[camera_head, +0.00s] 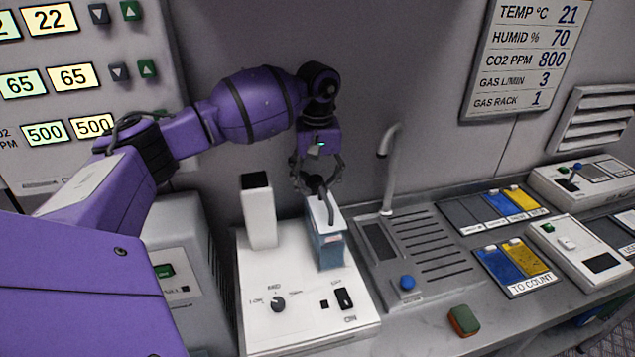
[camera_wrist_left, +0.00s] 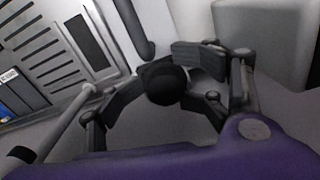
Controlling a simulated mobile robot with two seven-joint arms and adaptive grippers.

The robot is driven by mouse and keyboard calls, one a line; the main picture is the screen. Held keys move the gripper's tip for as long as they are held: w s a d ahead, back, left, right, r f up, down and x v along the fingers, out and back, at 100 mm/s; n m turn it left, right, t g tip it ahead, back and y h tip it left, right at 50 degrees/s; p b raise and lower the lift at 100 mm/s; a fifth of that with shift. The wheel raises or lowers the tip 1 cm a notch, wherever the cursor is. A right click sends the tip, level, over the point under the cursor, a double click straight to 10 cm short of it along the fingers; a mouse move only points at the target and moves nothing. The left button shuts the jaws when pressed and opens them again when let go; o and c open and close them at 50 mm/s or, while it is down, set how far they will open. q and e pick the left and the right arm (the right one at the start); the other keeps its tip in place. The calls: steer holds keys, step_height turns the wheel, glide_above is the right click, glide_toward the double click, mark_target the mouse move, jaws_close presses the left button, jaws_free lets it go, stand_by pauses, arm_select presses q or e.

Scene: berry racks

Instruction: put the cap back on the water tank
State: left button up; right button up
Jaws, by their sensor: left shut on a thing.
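The water tank (camera_head: 328,252) is a bluish, see-through box with a white top, standing upright in the white machine. My left gripper (camera_head: 318,180) is just above the tank's top, pointing down. In the left wrist view my left gripper (camera_wrist_left: 182,75) is shut on a dark round cap (camera_wrist_left: 165,85), held between its finger pads. A dark curved handle or tube (camera_head: 327,203) rises from the tank's top, close to the fingers. Whether the cap touches the tank's opening is hidden by the fingers. My right gripper is in neither view.
The white machine (camera_head: 262,305) has a tall white block (camera_head: 258,212) left of the tank. A sink with a grey tap (camera_head: 390,165) is on the right. A green and red block (camera_head: 463,320) lies near the counter's front edge. Coloured trays (camera_head: 515,265) stand farther right.

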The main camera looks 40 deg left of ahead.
mark_target(317, 179)
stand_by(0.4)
arm_select(q)
step_height(317, 179, up, 13)
steer(key=shift+r, duration=0.2)
stand_by(0.3)
